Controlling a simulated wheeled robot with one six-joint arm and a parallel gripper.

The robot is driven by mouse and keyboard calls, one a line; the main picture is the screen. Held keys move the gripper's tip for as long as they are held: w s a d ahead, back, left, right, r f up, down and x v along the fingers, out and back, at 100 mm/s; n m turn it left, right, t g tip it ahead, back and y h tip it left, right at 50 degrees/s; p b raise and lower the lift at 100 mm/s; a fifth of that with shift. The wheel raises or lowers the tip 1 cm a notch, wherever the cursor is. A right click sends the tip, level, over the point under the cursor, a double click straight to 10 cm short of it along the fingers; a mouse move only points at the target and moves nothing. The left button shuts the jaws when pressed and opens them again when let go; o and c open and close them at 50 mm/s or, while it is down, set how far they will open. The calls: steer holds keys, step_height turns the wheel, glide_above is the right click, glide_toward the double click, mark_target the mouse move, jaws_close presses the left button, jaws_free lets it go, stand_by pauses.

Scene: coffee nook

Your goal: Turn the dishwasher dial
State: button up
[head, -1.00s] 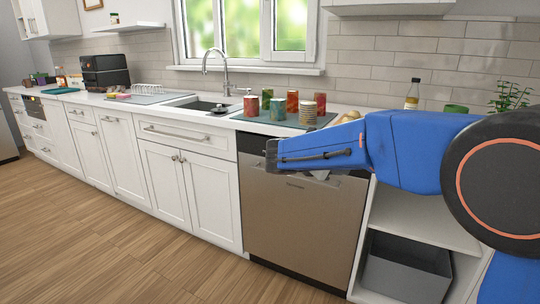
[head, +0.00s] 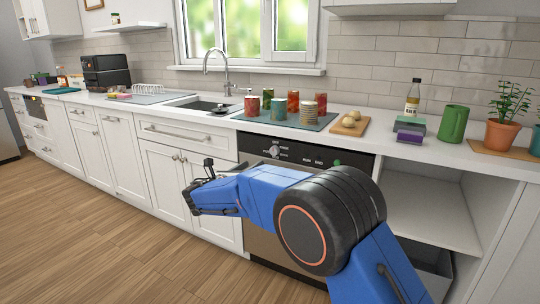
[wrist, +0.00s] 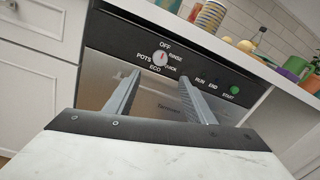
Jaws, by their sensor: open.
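The dishwasher (head: 262,232) has a steel front and a black control panel (head: 315,158). Its round pale dial (head: 274,151) is on the panel's left part. In the wrist view the dial (wrist: 159,58) carries a red mark, roughly toward OFF. Labels OFF, RINSE, QUICK, ECO and POTS ring it. My gripper (wrist: 157,88) is open and empty, its two fingers pointing at the panel, with the dial beyond and between the tips, apart from them. In the head view my gripper (head: 194,192) is left of the dial and lower; its fingertips are hard to make out.
A green START button (wrist: 235,90) is on the panel's right. The white countertop (head: 385,150) overhangs above. White drawers and doors (head: 165,180) are to the left, an open shelf (head: 435,212) to the right. The floor in front is clear.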

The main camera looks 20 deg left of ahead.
mark_target(273, 152)
steer(key=w, duration=0.4)
steer(key=w+d, duration=0.1)
steer(key=w, duration=0.4)
steer(key=w+d, duration=0.1)
steer(key=w, duration=0.4)
steer(key=c, duration=1.1)
steer(key=shift+o, duration=0.2)
